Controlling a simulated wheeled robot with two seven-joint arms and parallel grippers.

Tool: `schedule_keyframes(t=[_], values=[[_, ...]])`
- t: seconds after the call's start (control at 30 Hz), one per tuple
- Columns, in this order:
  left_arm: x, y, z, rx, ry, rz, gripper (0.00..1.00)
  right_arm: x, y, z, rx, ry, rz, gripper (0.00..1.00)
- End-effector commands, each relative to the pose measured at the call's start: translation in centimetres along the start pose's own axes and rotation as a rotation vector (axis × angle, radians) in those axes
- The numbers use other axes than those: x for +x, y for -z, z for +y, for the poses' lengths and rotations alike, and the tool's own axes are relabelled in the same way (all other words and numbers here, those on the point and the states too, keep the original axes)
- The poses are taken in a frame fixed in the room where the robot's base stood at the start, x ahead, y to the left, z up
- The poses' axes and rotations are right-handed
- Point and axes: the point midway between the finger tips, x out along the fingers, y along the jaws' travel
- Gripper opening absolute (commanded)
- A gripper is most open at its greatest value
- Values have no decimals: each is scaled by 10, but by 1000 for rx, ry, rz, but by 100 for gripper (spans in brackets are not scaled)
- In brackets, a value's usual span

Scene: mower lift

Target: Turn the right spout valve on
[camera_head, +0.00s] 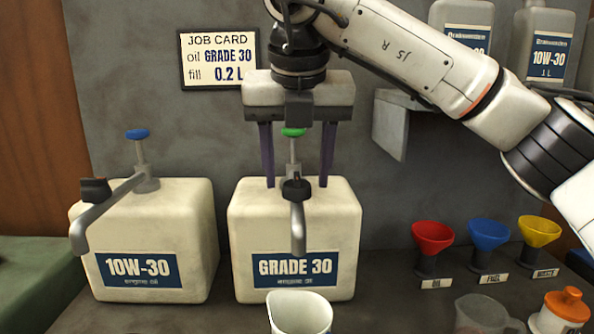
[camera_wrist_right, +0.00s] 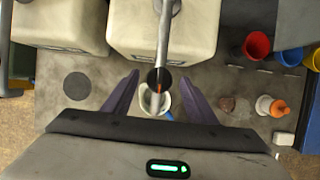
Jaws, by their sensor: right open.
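The right jug, labelled GRADE 30 (camera_head: 294,226), has a grey spout (camera_head: 298,230) with a black valve knob (camera_head: 296,188) on it and a green-topped plunger (camera_head: 293,132) behind. In the right wrist view the knob (camera_wrist_right: 160,77) shows a small orange mark. My right gripper (camera_head: 297,184) is open and points down, its purple fingers on either side of the spout and knob. In the right wrist view the knob lies between the fingertips (camera_wrist_right: 161,74), with gaps on both sides and no visible contact. My left gripper is not in view.
A white jug (camera_head: 297,314) stands below the spout. The 10W-30 jug (camera_head: 145,235) with its own spout is at left. Red (camera_head: 432,236), blue (camera_head: 489,234) and yellow (camera_head: 539,230) funnels stand at right, near an orange-capped bottle (camera_head: 566,304). A job card (camera_head: 218,59) hangs behind.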

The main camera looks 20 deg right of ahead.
Motion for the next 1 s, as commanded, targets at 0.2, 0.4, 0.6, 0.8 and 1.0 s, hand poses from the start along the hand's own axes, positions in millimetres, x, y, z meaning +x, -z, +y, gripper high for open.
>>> schedule_keyframes(t=[0.2,0.4,0.6,0.8,1.0], values=[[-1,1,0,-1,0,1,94,-39,0,1,0,-1,-4,52],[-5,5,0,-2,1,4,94,-78,-1,0,2,-1,-5,52],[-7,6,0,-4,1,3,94,-97,0,0,0,0,-1,52],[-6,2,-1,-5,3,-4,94,-99,0,0,-1,0,-1,52],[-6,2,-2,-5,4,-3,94,-99,0,0,-1,0,-1,52]])
